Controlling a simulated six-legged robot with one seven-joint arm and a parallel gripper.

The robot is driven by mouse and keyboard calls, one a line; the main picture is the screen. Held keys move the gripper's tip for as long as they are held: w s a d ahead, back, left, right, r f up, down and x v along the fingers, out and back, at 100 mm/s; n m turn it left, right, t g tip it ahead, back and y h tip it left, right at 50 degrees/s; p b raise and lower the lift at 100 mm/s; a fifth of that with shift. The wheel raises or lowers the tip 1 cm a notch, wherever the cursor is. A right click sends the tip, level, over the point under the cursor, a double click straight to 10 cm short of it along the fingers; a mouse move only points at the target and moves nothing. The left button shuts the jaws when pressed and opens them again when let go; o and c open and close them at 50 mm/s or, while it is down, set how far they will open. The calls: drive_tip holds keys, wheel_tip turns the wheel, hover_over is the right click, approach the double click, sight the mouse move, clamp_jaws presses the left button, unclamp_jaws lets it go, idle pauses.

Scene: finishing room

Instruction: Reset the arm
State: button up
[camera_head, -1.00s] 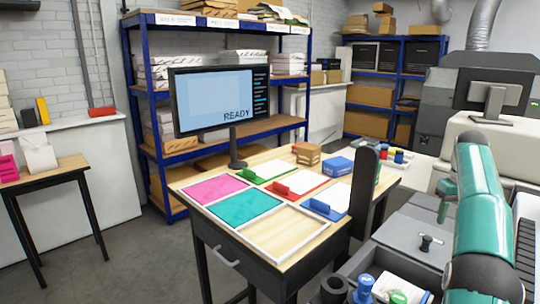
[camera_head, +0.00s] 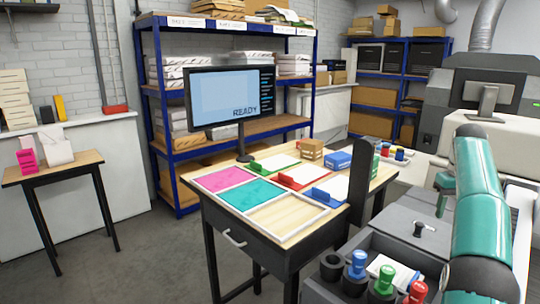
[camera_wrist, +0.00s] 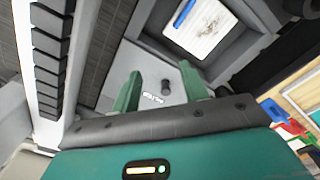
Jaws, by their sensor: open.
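My gripper (camera_wrist: 161,94) is open in the wrist view, its two green fingers apart with nothing between them. Beyond the fingers is a grey surface (camera_wrist: 150,65) with a small dark knob (camera_wrist: 167,88) on it; the fingers do not hold the knob. In the head view my teal arm reaches in at the right, and the green fingers of my gripper (camera_head: 441,204) show partly, just left of the arm, above a grey unit (camera_head: 395,222). The rest of the gripper is hidden behind the arm.
A wooden table (camera_head: 275,222) with coloured trays and a monitor (camera_head: 229,97) reading READY stands at centre. Several stamps, one of them green (camera_head: 384,280), stand in a grey tray at the front. A side table (camera_head: 52,174) is at left, with open floor between.

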drive_tip(key=s+a+r+t, duration=0.1)
drive_tip(key=a+r, duration=0.3)
drive_tip(key=a, duration=0.2)
drive_tip(key=s+a+r, duration=0.1)
drive_tip(key=a+r, duration=0.2)
drive_tip(key=a, duration=0.3)
drive_tip(key=s+a+r+t, duration=0.1)
drive_tip(key=s+a+r, duration=0.1)
drive_tip(key=s+a, duration=0.85)
drive_tip(key=s+a+f+t, duration=0.1)
drive_tip(key=s+a+f, duration=0.6)
drive_tip(key=s, duration=0.3)
drive_tip(key=s+a+f+t, duration=0.2)
drive_tip(key=s+a+f, duration=0.4)
drive_tip(key=s, duration=0.4)
drive_tip(key=shift+s+a+f+n, duration=0.15)
drive_tip(key=shift+a+f+n, duration=0.2)
drive_tip(key=shift+a, duration=0.15)
